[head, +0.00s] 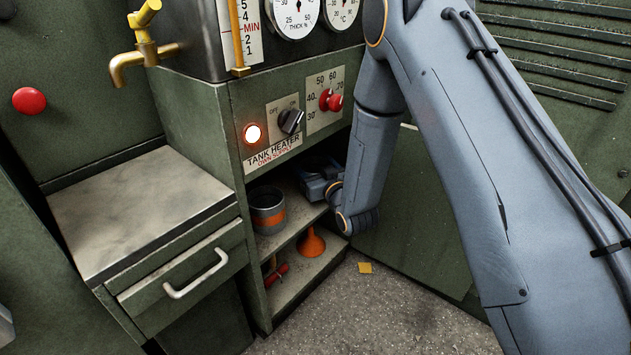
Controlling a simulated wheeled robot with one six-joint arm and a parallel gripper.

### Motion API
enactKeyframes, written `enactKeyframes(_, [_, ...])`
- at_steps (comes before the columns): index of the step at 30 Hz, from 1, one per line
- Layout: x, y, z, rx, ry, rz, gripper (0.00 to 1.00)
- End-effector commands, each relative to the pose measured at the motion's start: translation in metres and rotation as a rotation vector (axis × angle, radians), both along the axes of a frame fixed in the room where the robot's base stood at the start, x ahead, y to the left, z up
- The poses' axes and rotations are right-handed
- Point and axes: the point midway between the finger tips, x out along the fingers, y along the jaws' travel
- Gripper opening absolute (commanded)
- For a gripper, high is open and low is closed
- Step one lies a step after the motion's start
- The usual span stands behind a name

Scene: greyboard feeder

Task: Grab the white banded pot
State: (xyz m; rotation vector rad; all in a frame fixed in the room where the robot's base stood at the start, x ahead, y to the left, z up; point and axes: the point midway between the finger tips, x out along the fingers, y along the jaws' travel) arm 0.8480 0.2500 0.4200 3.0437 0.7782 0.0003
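One pot (268,211) shows, on the upper shelf of the open cabinet; it is grey with an orange band and stands upright. I see no pot with a white band. My gripper (313,177) reaches into the upper shelf space from the right, behind and to the right of the orange-banded pot, apart from it in the picture. Its fingertips are in the dark of the shelf, so I cannot tell whether they are open or hold something. The back right of the shelf is hidden by my arm and gripper.
On the lower shelf are an orange funnel (311,243) and a red-handled tool (276,275). The heater panel (290,118) overhangs the shelf. A drawer cabinet with a bare top (140,205) stands left.

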Motion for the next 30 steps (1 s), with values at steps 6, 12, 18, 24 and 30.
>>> enactKeyframes(6, [0.000, 0.000, 0.000, 0.000, 0.000, 0.000, 0.39])
enactKeyframes(12, [-0.001, 0.000, 0.001, 0.000, 0.000, 0.000, 0.39])
enactKeyframes(18, [-0.004, 0.000, 0.007, 0.000, 0.000, 0.000, 0.39])
enactKeyframes(24, [-0.005, 0.000, 0.035, 0.001, -0.003, -0.001, 0.39])
enactKeyframes(30, [-0.005, 0.000, 0.070, 0.001, -0.002, -0.001, 0.39])
